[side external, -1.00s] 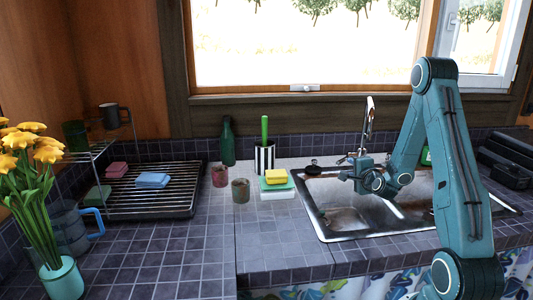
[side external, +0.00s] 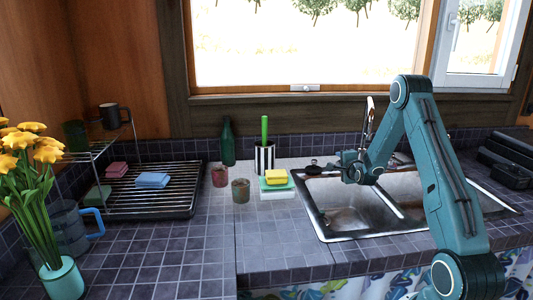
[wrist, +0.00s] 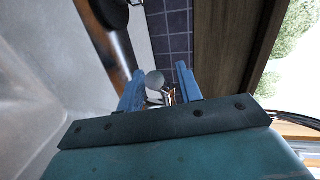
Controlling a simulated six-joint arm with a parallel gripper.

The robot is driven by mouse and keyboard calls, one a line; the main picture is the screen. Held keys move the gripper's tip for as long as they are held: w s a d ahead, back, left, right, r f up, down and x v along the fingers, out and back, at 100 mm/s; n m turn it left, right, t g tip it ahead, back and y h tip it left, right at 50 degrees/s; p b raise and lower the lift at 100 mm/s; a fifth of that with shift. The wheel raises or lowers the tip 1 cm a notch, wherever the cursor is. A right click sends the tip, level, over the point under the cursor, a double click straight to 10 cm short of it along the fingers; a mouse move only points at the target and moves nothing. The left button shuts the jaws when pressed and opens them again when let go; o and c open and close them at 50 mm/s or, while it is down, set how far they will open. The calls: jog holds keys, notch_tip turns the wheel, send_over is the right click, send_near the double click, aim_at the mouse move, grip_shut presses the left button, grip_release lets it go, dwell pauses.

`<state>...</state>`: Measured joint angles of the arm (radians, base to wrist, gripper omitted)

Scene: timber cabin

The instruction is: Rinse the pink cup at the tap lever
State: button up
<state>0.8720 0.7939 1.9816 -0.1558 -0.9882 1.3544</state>
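The pink cup (side external: 219,176) stands upright on the tiled counter, left of the sink. My gripper (side external: 344,162) is well to its right, over the back left of the sink by the tap (side external: 370,118). In the wrist view my gripper (wrist: 158,86) has its blue fingers apart. A round grey knob (wrist: 155,80), which looks like part of the tap, shows between the fingers, closer to the left one. I cannot tell whether they touch. The cup is outside the wrist view, and my gripper partly hides the tap's base in the side view.
A brownish cup (side external: 240,191) stands close beside the pink one. A yellow sponge (side external: 276,176), a striped pot (side external: 264,158) with a green-handled brush and a green bottle (side external: 228,142) are nearby. The drying rack (side external: 183,198) is at left.

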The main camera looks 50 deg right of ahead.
jog(key=shift+w+d+f, duration=0.15)
jog(key=shift+w+d, duration=0.35)
jog(key=shift+c, duration=0.2)
grip_shut()
jog(key=shift+d+r+m+g+y, duration=0.15)
jog(key=shift+r+m+g+y, duration=0.15)
jog(key=shift+r+m+y, duration=0.25)
jog(key=shift+o, duration=0.2)
grip_release()
